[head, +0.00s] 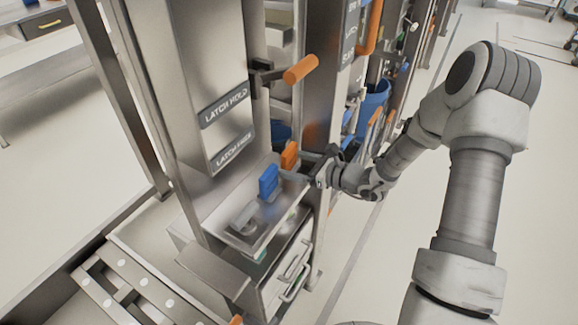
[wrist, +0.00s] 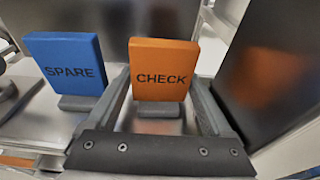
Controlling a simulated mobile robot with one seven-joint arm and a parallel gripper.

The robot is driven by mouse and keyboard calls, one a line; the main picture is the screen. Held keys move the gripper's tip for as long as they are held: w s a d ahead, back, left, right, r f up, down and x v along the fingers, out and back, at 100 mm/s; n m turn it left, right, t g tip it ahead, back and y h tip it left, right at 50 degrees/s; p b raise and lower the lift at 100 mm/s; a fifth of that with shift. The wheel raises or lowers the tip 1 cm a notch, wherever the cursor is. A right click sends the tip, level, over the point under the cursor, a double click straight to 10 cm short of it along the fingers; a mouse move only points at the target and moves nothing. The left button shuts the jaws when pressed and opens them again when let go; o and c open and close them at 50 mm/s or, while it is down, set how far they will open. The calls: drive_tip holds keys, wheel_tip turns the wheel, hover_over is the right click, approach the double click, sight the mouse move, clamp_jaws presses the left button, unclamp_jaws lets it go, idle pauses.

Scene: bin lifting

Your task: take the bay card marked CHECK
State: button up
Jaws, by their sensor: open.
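The orange bay card marked CHECK (wrist: 163,72) stands upright on a small grey base in the wrist view, ahead of my gripper and between its fingers. In the head view the orange card (head: 289,156) is on the metal shelf, just left of my gripper (head: 301,176). My gripper (wrist: 160,110) is open, with one finger on each side of the card and a gap visible on both sides. Whether a finger touches the card's base is not clear. A blue card marked SPARE (wrist: 66,65) stands to the left, close to the left finger.
The shelf (head: 240,238) also holds the blue card (head: 269,181) and a grey fitting (head: 243,219). A metal cabinet (head: 195,75) with latch labels rises behind it. A dark upright panel (wrist: 268,65) stands close on the right. An orange handle (head: 301,69) juts out above.

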drive_tip(key=c, duration=1)
drive_tip(key=shift+c, duration=0.3)
